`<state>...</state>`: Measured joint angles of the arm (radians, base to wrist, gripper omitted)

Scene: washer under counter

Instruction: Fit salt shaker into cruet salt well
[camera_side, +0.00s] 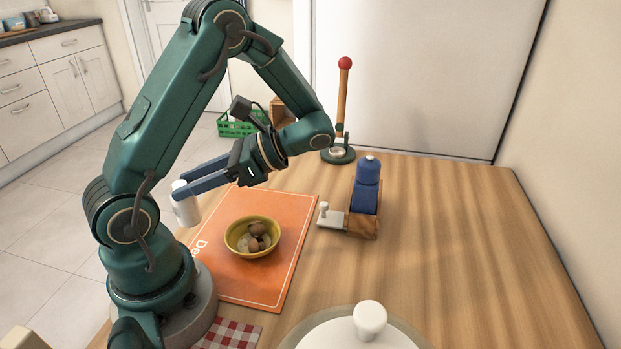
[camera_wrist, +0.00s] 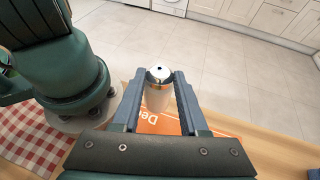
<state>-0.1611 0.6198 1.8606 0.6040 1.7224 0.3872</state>
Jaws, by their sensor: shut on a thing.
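The salt shaker is a white cylinder (camera_side: 186,207) with a metal cap, which shows in the wrist view (camera_wrist: 158,74). My gripper (camera_side: 183,189) is shut on its upper part and holds it roughly upright, near the left edge of the orange mat. In the wrist view the shaker sits between the two blue-grey fingers (camera_wrist: 157,88). The cruet (camera_side: 362,226) is a small wooden stand on the table, to the right of the mat and well away from my gripper. A dark blue bottle-like piece (camera_side: 367,172) stands at it. The inside of its salt well cannot be made out.
A yellow bowl (camera_side: 235,245) with brownish items sits on the orange mat (camera_side: 262,288). A white piece with a knob (camera_side: 333,218) adjoins the cruet. A red-topped upright post (camera_side: 342,100) stands behind. A white round lid (camera_side: 350,330) is in front. The table's right side is clear.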

